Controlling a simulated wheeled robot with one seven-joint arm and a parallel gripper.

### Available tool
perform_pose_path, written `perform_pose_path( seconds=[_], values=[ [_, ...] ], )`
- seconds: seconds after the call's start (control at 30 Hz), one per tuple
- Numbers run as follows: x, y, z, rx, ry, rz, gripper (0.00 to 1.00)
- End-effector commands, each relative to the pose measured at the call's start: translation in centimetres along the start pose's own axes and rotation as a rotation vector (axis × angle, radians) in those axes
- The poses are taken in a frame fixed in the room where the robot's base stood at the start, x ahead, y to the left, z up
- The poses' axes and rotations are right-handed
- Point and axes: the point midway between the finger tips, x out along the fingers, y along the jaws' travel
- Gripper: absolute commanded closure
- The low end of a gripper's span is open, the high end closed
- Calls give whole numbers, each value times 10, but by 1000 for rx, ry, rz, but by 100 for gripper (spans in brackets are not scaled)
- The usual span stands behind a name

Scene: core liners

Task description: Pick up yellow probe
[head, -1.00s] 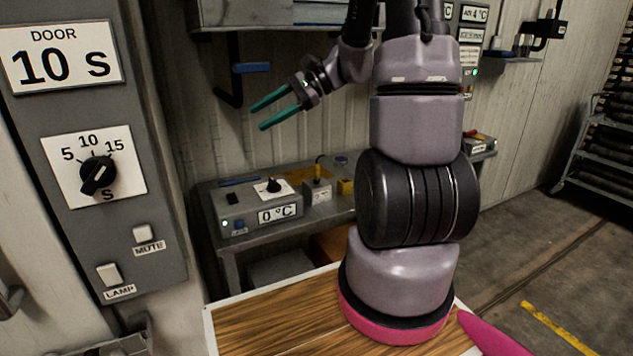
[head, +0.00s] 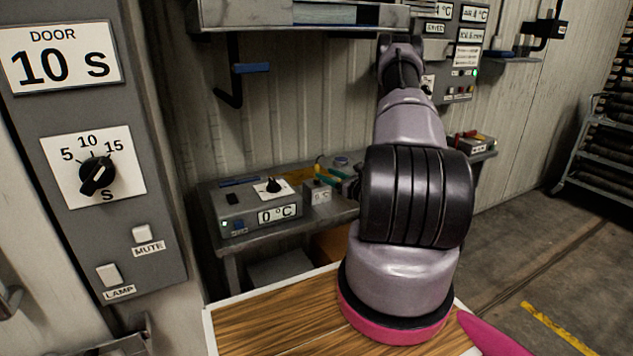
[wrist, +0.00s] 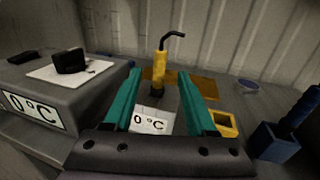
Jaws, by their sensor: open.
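The yellow probe (wrist: 159,66) stands upright, with a dark bent top, behind a small white 0 °C label (wrist: 152,120) in the wrist view. It also shows in the head view (head: 318,163), above a small grey block (head: 317,191) on the bench. My gripper (wrist: 160,74) is open, its teal fingers pointing towards the probe. In the wrist view the probe appears in the gap between the fingertips, apart from both. I cannot tell whether it is between them in depth. In the head view my arm partly hides the gripper (head: 327,174).
A yellow square holder (wrist: 224,123) and a blue block (wrist: 273,143) are to the right. The corrugated wall (wrist: 245,40) is close behind. A shelf (head: 300,15) hangs above.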

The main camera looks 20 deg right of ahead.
Motion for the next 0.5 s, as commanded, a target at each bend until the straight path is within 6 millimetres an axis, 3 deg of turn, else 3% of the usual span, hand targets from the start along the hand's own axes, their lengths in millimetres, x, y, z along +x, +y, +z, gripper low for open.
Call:
perform_pose_path(
  seconds=[0.1, 0.37, 0.5],
  values=[
    [22, 2, 1, -3, -2, 5, 43],
    [45, 1, 1, -1, -2, 5, 43],
    [65, 2, 0, -3, -3, 8, 43]
  ],
)
